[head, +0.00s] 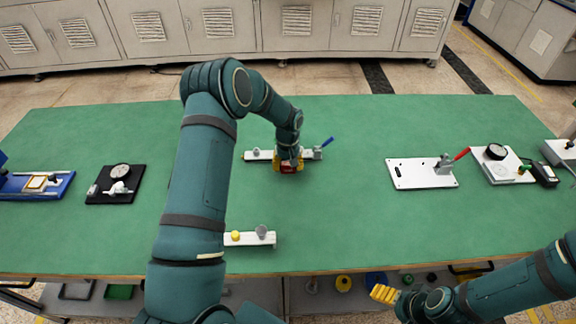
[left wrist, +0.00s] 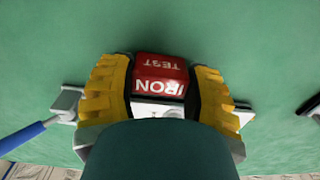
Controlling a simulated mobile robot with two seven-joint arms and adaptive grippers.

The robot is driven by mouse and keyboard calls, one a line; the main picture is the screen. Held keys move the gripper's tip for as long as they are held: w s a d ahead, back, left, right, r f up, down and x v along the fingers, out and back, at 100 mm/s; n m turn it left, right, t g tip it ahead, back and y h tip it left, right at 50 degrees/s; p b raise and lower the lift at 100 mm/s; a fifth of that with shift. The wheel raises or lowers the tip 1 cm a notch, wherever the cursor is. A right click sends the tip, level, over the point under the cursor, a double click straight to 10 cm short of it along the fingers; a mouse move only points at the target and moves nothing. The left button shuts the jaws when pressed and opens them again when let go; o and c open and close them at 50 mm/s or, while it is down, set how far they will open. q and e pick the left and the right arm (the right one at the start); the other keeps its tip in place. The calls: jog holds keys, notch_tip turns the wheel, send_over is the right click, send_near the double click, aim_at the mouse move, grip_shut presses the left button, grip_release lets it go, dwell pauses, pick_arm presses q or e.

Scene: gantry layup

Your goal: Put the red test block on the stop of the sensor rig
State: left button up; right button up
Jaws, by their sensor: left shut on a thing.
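The red test block (left wrist: 161,78), with white lettering reading TEST and IRON, sits between the yellow fingers of my left gripper (left wrist: 160,95). In the head view my left gripper (head: 289,164) is shut on the block, low over a white rail (head: 263,154) with a blue-handled clamp (head: 318,152) at its right end. The gripper hides the rail's middle, and I cannot tell whether the block touches it. Nearer the front is a short white rail (head: 250,239) with a yellow cap and a grey disc. Which rail is the sensor rig is unclear. My right gripper (head: 384,294) is empty beyond the front edge.
On the green table (head: 350,220) stand a white plate with a red-handled clamp (head: 422,174) and a dial fixture (head: 498,166) at right. The right front area is clear.

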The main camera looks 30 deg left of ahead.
pick_arm(q)
jog(key=shift+f, duration=0.15)
jog(key=o, duration=1.3)
jog(key=shift+c, duration=0.2)
